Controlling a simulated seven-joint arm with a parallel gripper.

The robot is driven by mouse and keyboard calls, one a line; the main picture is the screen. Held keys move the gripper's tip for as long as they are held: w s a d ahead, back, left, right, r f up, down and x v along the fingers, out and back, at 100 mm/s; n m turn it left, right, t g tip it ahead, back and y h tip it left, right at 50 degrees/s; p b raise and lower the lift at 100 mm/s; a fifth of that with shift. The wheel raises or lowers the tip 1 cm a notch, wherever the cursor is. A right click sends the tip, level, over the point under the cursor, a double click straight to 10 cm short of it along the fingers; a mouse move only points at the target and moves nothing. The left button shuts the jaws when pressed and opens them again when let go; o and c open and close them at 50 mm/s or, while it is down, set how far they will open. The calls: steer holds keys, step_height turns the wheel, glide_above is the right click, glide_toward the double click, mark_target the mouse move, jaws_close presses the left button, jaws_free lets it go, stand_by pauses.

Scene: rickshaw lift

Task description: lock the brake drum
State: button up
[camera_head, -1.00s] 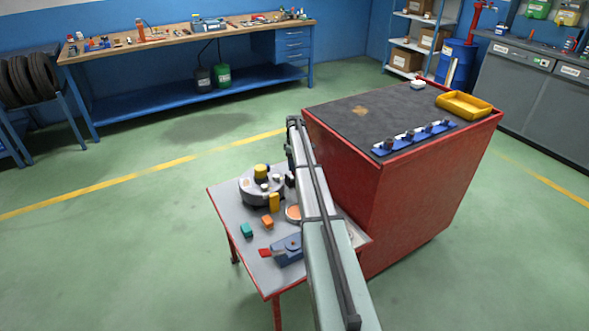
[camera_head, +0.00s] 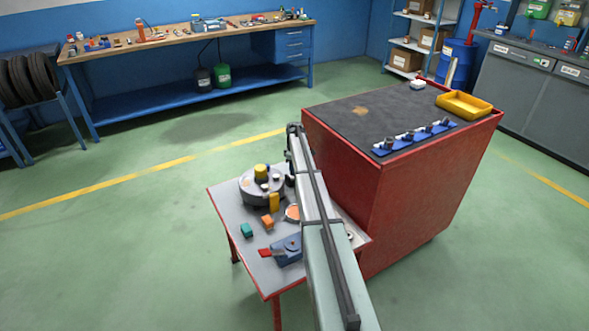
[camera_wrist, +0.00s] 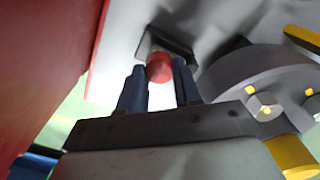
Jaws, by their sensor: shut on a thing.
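The brake drum (camera_head: 262,189) is a grey round part on the small red-legged table, with a yellow cap on top. In the wrist view the drum (camera_wrist: 250,75) is at the right, with bolt heads marked yellow. My gripper (camera_wrist: 160,80) has its two dark fingers on either side of a red round knob (camera_wrist: 159,68), shut on it. The knob sits in front of a dark block on the pale table surface, beside the drum and apart from it. In the head view my arm hides the fingers and the knob.
The small table (camera_head: 227,212) also holds a green block (camera_head: 247,230), an orange block (camera_head: 267,222) and a blue clamp-like device (camera_head: 288,250). A tall red cabinet (camera_head: 405,195) stands close on the right. Open floor lies to the left.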

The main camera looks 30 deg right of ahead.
jaws_close()
steer(key=shift+a, duration=1.45)
steer(key=o, duration=0.6)
jaws_free()
step_height(320, 180, up, 14)
